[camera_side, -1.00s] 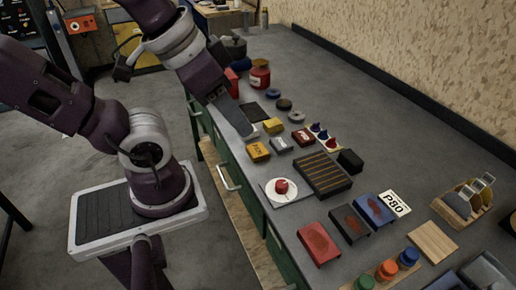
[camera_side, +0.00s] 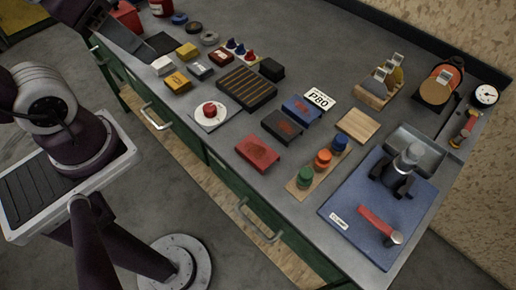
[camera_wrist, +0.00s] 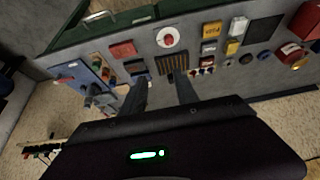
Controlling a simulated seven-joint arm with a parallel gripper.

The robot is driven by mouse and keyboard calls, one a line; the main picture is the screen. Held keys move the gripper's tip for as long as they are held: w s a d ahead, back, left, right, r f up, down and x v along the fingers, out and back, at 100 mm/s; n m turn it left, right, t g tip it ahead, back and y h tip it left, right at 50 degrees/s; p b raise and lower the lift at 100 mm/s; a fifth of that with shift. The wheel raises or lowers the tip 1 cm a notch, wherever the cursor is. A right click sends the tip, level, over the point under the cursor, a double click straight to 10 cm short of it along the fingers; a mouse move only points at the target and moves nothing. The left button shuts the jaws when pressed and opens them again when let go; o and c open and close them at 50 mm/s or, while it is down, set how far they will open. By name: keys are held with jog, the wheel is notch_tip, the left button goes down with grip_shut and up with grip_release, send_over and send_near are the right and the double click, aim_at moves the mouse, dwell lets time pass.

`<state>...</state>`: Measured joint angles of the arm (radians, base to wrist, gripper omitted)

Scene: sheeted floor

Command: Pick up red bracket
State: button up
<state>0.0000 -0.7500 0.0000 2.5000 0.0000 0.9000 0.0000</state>
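The red bracket (camera_side: 257,153) is a low red piece lying on the grey bench near its front edge in the side view. It also shows in the wrist view (camera_wrist: 122,50), up and to the left of my fingers. My gripper (camera_wrist: 162,92) is open and empty, with its two dark fingers apart above the bench. In the side view only part of my arm's end shows at the top left, well away from the red bracket, and its fingertips are not clear there.
A black bracket (camera_side: 281,126) and a blue bracket (camera_side: 302,108) lie just behind the red one. A white plate with a red item (camera_side: 210,114), a slotted dark tray (camera_side: 247,88), and a board of coloured knobs (camera_side: 305,176) are nearby. A blue mat (camera_side: 345,212) holds a clamp-like tool.

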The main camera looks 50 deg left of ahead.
jog(key=shift+o, duration=0.4)
jog(key=o, duration=0.8)
jog(key=shift+c, duration=0.2)
